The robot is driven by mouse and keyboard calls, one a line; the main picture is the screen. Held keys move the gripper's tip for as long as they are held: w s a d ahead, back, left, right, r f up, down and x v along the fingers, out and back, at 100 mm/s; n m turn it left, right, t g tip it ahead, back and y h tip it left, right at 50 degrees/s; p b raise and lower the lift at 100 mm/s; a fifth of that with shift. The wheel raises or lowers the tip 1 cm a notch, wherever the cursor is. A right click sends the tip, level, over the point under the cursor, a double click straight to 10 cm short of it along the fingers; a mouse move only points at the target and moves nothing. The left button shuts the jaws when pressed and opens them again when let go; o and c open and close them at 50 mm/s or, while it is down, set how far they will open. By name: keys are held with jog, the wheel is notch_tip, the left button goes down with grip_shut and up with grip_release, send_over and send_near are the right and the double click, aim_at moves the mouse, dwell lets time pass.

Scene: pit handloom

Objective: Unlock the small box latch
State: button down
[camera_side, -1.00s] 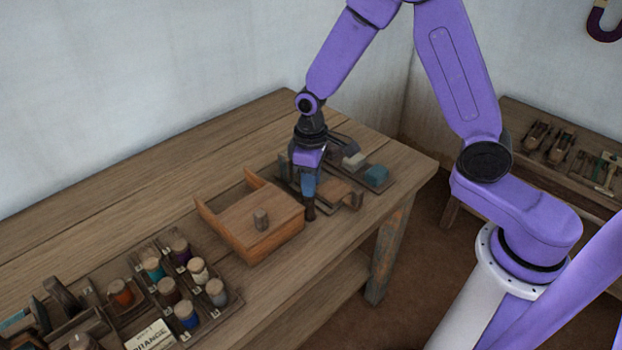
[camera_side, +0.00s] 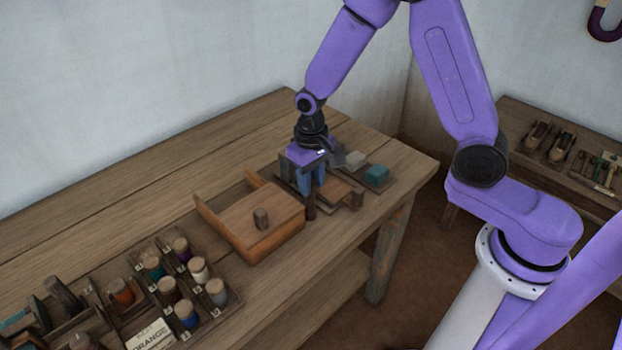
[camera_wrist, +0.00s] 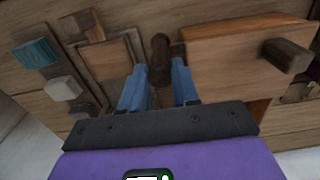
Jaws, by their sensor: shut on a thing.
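Just right of the box in the side view stands an upright dark wooden peg, the latch (camera_side: 311,209). My gripper (camera_side: 311,188) points down over the peg, its blue fingers shut on it. In the wrist view the peg (camera_wrist: 160,58) shows between the fingertips of my gripper (camera_wrist: 157,70). The peg's foot is partly hidden, and I cannot tell whether the latch is locked.
A rack of several coloured spools (camera_side: 168,291) stands at the front left. The back left of the workbench (camera_side: 170,185) is clear.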

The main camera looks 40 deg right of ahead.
dwell(0.3)
jog(key=c, duration=0.8)
grip_release()
notch_tip(320, 180, up, 18)
jog(key=shift+f, duration=0.25)
